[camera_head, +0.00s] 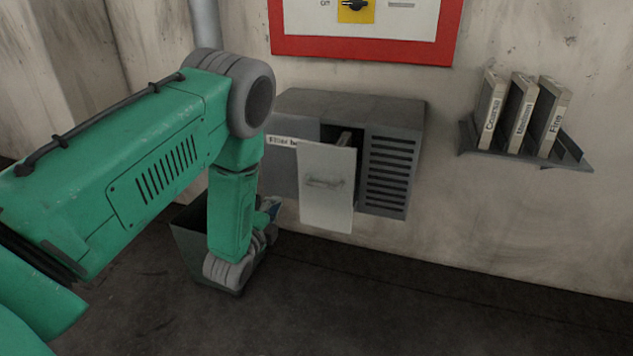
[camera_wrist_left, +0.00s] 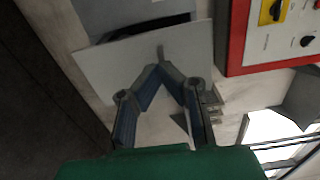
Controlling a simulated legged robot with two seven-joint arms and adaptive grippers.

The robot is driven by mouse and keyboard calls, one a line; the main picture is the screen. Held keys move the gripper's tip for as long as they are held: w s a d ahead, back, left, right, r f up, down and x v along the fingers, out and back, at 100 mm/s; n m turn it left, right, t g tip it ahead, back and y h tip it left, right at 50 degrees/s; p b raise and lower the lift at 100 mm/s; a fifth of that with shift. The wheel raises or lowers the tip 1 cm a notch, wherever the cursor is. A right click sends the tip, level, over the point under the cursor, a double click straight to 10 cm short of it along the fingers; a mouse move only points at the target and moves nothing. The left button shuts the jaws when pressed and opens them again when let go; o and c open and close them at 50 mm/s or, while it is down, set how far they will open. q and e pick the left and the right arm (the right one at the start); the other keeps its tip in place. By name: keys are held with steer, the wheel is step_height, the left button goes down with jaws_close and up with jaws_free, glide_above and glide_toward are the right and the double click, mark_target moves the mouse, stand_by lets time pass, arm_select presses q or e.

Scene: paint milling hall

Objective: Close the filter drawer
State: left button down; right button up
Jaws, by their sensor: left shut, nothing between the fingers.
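The filter drawer (camera_head: 327,187) has a pale front plate with a handle. It stands pulled out from a grey wall-mounted filter box (camera_head: 345,105), with a dark gap behind the plate. In the left wrist view the drawer front (camera_wrist_left: 105,65) fills the upper middle. My left gripper (camera_wrist_left: 161,70) is shut and empty, its fingertips meeting just below the handle in that picture; I cannot tell whether they touch the plate. In the head view my left arm hides most of the gripper, which is low and left of the drawer. My right gripper is not in view.
A red-framed control panel (camera_head: 365,57) with a yellow switch is above the box. At right a wall shelf (camera_head: 545,160) holds filters marked Coarse, Medium and Fine. A dark bin (camera_head: 187,245) stands on the floor behind my left arm. Floor before the drawer is clear.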

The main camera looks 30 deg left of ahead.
arm_select(q)
steer(key=b+x, duration=0.4)
steer(key=x, duration=0.9)
steer(key=shift+w+a, duration=0.3)
steer(key=shift+a, duration=0.05)
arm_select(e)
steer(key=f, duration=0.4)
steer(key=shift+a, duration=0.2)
arm_select(q)
steer(key=shift+d, duration=0.1)
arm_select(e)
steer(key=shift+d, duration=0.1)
arm_select(q)
steer(key=shift+w, duration=0.15)
